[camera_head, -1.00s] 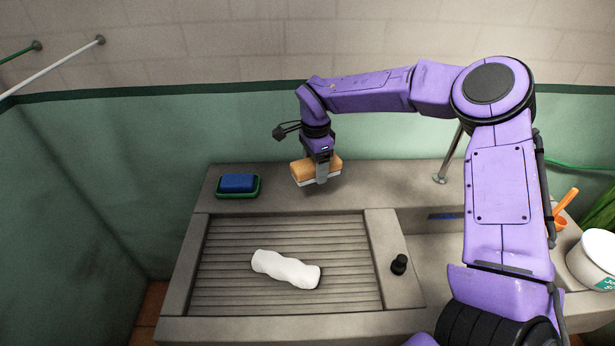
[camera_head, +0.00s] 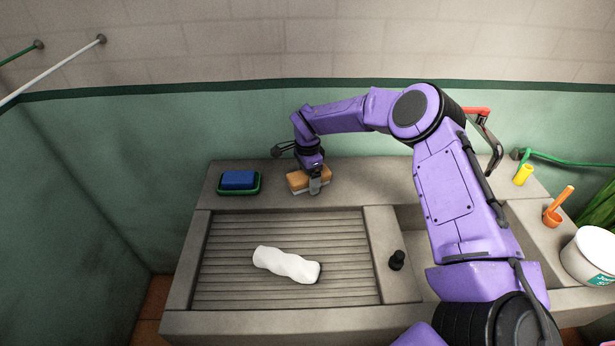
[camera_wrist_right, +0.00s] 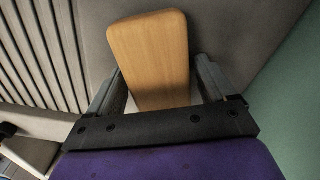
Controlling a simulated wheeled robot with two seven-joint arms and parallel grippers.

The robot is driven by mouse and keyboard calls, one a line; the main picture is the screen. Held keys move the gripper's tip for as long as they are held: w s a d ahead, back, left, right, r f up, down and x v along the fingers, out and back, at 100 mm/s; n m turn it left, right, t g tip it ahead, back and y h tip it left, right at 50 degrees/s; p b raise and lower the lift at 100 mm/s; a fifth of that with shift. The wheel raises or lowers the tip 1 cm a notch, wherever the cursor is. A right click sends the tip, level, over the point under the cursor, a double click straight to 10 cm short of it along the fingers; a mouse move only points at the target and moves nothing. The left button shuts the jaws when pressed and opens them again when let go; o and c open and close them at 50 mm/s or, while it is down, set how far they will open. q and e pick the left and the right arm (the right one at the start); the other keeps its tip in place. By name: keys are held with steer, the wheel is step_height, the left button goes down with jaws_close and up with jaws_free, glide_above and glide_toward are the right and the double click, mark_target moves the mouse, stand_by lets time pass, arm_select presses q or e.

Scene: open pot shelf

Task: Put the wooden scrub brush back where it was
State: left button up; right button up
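The wooden scrub brush (camera_head: 309,180) has an orange-brown wooden back and pale bristles. It is at the back ledge of the stone sink, right of the green soap dish, low over the ledge or touching it; I cannot tell which. My right gripper (camera_head: 316,187) is shut on it from above, with one finger in front. In the right wrist view the wooden back of the brush (camera_wrist_right: 150,55) lies between the two fingers (camera_wrist_right: 160,85), and pale bristles show beside it. My left gripper is not in view.
A blue sponge (camera_head: 238,180) sits in the green dish (camera_head: 226,193). A white rolled cloth (camera_head: 286,265) lies on the ribbed washboard (camera_head: 225,285). A black stopper (camera_head: 397,260) stands on the divider.

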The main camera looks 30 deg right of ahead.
steer(key=shift+r, duration=0.3)
steer(key=shift+w+r, duration=0.1)
steer(key=shift+r, duration=0.25)
step_height(320, 180, up, 11)
steer(key=b, duration=0.1)
steer(key=shift+b, duration=0.3)
